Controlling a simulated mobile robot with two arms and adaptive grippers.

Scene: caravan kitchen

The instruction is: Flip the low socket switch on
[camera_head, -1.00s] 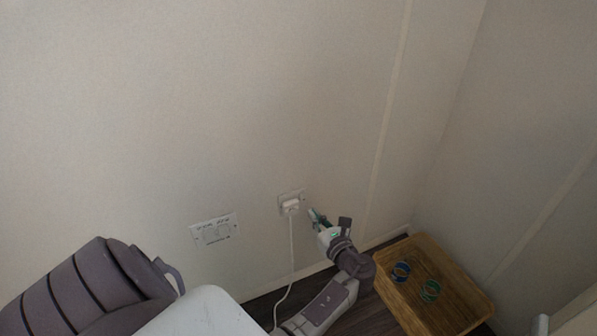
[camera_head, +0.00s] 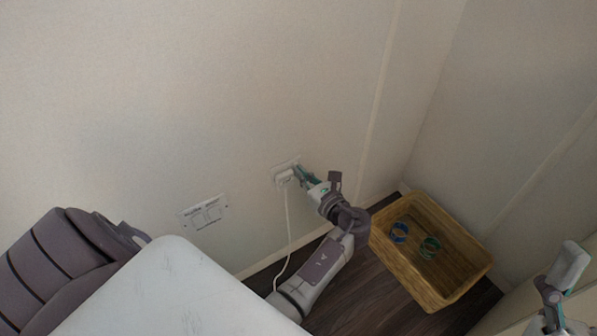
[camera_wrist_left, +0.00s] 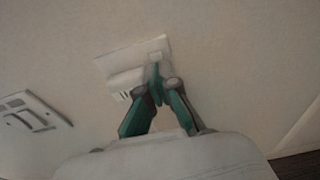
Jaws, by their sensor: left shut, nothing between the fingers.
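The low wall socket (camera_head: 285,165) is a white plate with a white plug (camera_head: 284,177) in it and a cord hanging down. It also shows in the left wrist view (camera_wrist_left: 117,62), with the plug (camera_wrist_left: 124,80) at its lower left. My left gripper (camera_head: 299,173) is shut and empty, its green fingertips at the right part of the socket, beside the plug. In the left wrist view, the fingertips (camera_wrist_left: 157,75) lie over a small raised piece, probably the switch (camera_wrist_left: 155,57). They partly hide it, and I cannot tell contact or the switch's position. Part of my right arm shows at lower right; its fingers are not clear.
A second double wall plate (camera_head: 204,213) is left of the socket. A wicker basket (camera_head: 455,285) with blue and green rings stands on the dark floor at right. A white tabletop (camera_head: 180,290) and a grey cushioned seat (camera_head: 65,265) fill the lower left.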

